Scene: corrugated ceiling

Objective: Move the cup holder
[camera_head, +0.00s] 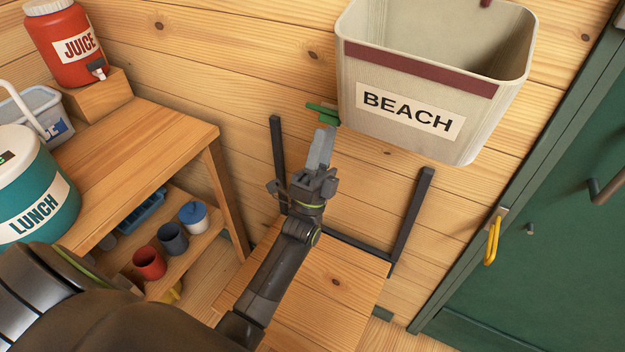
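My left gripper (322,142) is raised near the wall, just left of the BEACH bin. Its two grey fingers appear close together, with their tips at a small green piece (321,109) beside the bin's left edge. I cannot tell whether the fingers grip this piece, or whether it is the cup holder. A blue rack-like holder (141,211) lies on the lower shelf at the left, partly hidden under the tabletop. Near it stand a red cup (150,263), a dark grey cup (172,238) and a white cup with a blue lid (194,216). My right gripper is not in view.
The BEACH bin (440,145) is high on the wall. A dark bracket frame (408,225) stands below it, behind a wooden surface (330,300). The left table (140,150) carries a red juice dispenser (68,45) and a teal LUNCH cooler (38,195). A green door (540,230) is at right.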

